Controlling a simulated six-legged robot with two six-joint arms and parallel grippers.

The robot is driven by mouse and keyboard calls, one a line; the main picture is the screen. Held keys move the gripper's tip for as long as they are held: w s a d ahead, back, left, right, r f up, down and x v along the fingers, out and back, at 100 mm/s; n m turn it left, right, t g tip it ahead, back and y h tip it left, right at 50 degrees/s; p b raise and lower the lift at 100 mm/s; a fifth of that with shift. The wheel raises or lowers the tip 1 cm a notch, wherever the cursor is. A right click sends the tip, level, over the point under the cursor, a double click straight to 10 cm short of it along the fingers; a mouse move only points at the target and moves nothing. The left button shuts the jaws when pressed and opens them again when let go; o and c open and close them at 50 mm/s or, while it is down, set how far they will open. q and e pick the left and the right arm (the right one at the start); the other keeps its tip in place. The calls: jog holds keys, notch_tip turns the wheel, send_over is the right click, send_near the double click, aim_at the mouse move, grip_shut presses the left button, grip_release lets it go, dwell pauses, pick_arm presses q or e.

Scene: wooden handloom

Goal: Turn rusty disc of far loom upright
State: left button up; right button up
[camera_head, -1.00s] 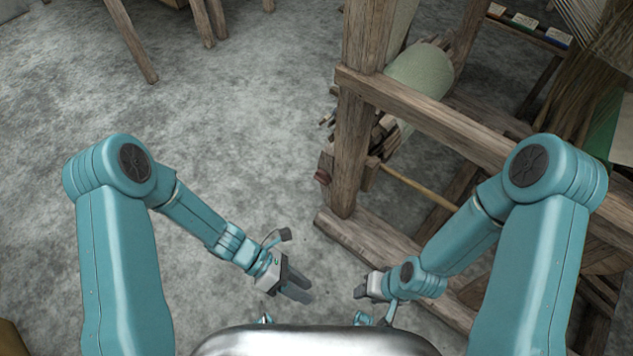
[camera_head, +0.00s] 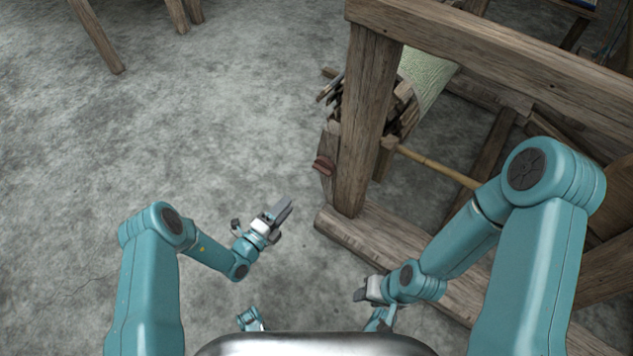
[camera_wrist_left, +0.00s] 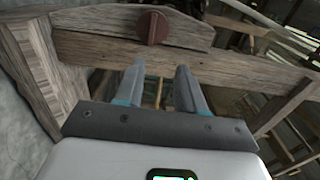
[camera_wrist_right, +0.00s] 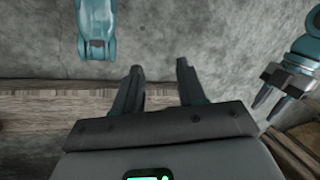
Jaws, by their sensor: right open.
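The rusty disc (camera_head: 323,164) is a small reddish-brown round piece on the outer side of the loom's corner post. In the left wrist view the disc (camera_wrist_left: 153,27) sits on a wooden board, with a raised ridge across its face running nearly up and down in that picture. My left gripper (camera_head: 284,209) is open and empty, to the lower left of the disc and apart from it. In the left wrist view its fingers (camera_wrist_left: 158,74) point toward the disc. My right gripper (camera_head: 361,293) is open and empty, low near the loom's bottom beam.
The wooden loom frame (camera_head: 367,120) fills the right side, with a bottom beam (camera_head: 350,236) on the floor. A pale green cloth roll (camera_head: 425,80) lies inside it. Wooden legs (camera_head: 97,38) stand at the upper left. The grey floor (camera_head: 210,120) on the left is clear.

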aim_at(320, 171)
pick_arm(q)
jog(key=b+x, duration=0.2)
jog(key=x, duration=0.3)
jog(key=f+b+x, duration=0.1)
jog(key=b+x, duration=0.1)
jog(key=x, duration=0.3)
jog(key=b+x, duration=0.2)
jog(key=x, duration=0.4)
jog(key=shift+f+b, duration=0.35)
pick_arm(e)
notch_tip(320, 171, down, 7)
jog(key=w+d, duration=0.1)
jog(key=shift+w+t, duration=0.3)
jog(key=shift+t, duration=0.1)
pick_arm(q)
grip_shut()
pick_arm(e)
jog(key=shift+f, duration=0.1)
